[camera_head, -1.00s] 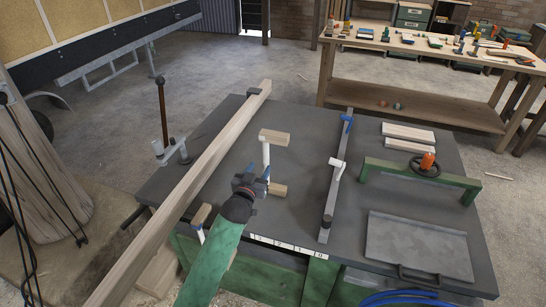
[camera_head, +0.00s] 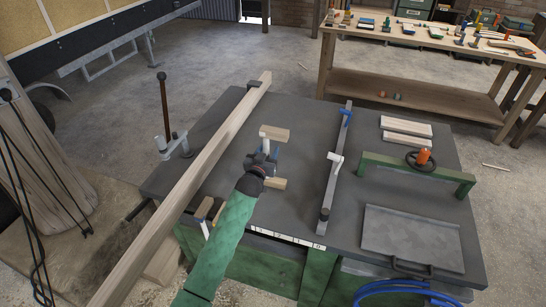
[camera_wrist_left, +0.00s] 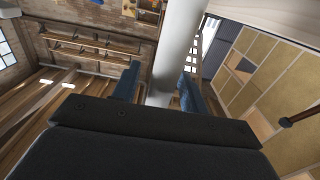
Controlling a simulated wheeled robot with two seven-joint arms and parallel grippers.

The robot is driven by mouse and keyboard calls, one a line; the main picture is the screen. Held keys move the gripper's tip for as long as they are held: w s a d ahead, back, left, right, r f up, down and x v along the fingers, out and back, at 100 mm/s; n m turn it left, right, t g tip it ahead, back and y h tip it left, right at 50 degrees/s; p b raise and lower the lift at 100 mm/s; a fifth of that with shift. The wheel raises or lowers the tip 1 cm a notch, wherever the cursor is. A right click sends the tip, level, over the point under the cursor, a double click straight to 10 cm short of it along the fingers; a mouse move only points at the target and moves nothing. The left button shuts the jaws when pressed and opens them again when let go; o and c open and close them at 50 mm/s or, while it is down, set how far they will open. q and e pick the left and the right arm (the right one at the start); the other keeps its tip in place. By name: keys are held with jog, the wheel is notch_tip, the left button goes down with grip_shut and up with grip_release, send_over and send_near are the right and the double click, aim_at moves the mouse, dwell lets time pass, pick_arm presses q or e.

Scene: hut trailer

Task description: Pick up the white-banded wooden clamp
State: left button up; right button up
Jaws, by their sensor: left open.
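The white-banded wooden clamp (camera_head: 275,133) stands on the grey workbench, with one wooden block at its far end, another nearer block (camera_head: 275,184), and a white bar between them. My left gripper (camera_head: 266,155) is at the clamp's middle and hides part of the bar. In the left wrist view, the open blue-tipped fingers (camera_wrist_left: 160,88) have the white bar (camera_wrist_left: 176,45) between them, with a visible gap at the left finger. Contact at the right finger cannot be told. My right gripper is not in view.
A long wooden beam (camera_head: 190,185) lies left of the clamp. A metal bar clamp (camera_head: 332,175) with blue and white parts lies to the right. A second wooden clamp (camera_head: 205,209) is at the front edge. A green handle frame (camera_head: 400,174) stands farther right.

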pick_arm(q)
jog(key=shift+w, duration=0.15)
grip_shut()
jog(key=shift+r, duration=0.1)
